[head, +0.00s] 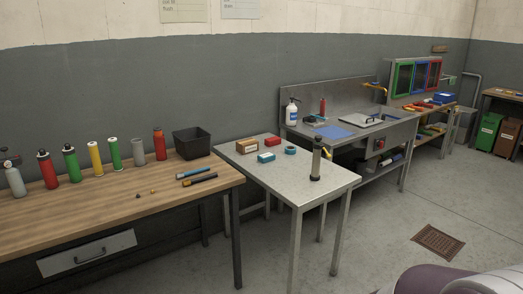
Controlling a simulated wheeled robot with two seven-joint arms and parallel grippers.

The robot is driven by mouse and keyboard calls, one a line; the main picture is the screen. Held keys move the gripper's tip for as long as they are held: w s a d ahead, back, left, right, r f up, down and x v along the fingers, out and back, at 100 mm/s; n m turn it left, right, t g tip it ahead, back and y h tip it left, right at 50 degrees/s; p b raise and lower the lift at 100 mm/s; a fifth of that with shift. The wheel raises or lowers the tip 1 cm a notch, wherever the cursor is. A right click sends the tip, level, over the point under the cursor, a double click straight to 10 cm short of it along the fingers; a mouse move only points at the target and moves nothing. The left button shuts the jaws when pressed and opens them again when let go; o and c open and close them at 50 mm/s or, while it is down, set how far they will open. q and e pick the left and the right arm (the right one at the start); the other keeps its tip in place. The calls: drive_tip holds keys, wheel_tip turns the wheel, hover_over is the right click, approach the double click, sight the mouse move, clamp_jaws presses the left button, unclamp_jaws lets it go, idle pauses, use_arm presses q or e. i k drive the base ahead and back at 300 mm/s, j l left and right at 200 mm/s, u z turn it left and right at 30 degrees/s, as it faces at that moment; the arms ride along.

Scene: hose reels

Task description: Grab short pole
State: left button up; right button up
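A short upright grey pole (316,160) with a dark base and a dark top stands near the right edge of the light metal table; something yellow shows beside it. Two short dark rods, one with a blue part (196,172) and one with a yellow-orange part (199,179), lie on the right end of the wooden workbench. I cannot tell for sure which of these is the short pole. Neither of my grippers is in view.
The wooden workbench (85,206) holds several cylinders and a black bin (191,143). The metal table (262,177) also holds small boxes and a blue tape roll (290,150). A sink counter (345,133) stands behind.

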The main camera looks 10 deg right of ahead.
sight(317, 148)
drive_tip(key=i+l+z, duration=0.2)
drive_tip(key=i+z, duration=0.25)
drive_tip(key=i+l+z, duration=0.1)
drive_tip(key=i+z, duration=0.15)
drive_tip(key=z, duration=0.2)
drive_tip(key=i+z, duration=0.35)
drive_tip(key=z, duration=0.15)
